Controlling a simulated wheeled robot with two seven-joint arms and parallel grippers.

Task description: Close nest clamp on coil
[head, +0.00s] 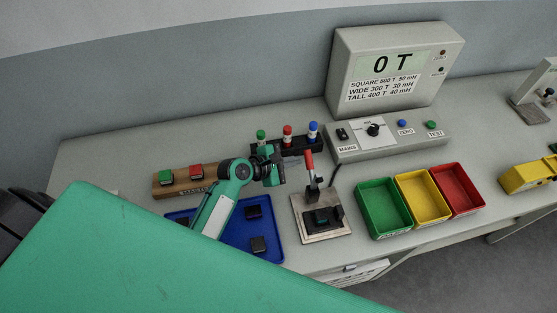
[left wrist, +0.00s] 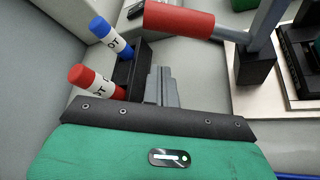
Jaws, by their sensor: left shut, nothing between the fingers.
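The nest clamp has a red handle (head: 309,160) that stands nearly upright above a metal base plate (head: 330,235). A dark coil (head: 321,217) sits in the nest on that plate. In the left wrist view the red handle (left wrist: 180,20) crosses the top, and part of the plate (left wrist: 255,101) and dark nest shows at the right. My left gripper (head: 282,171) is just left of the handle, apart from it. Its grey fingers (left wrist: 163,86) are shut and empty. My right gripper is not in view.
A rack (head: 300,146) with green, red and blue-capped bottles stands behind my left gripper. A blue tray (head: 271,257) with dark parts lies left of the clamp. Green (head: 384,236), yellow (head: 424,219) and red (head: 458,210) bins stand right. A tester (head: 388,140) stands behind.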

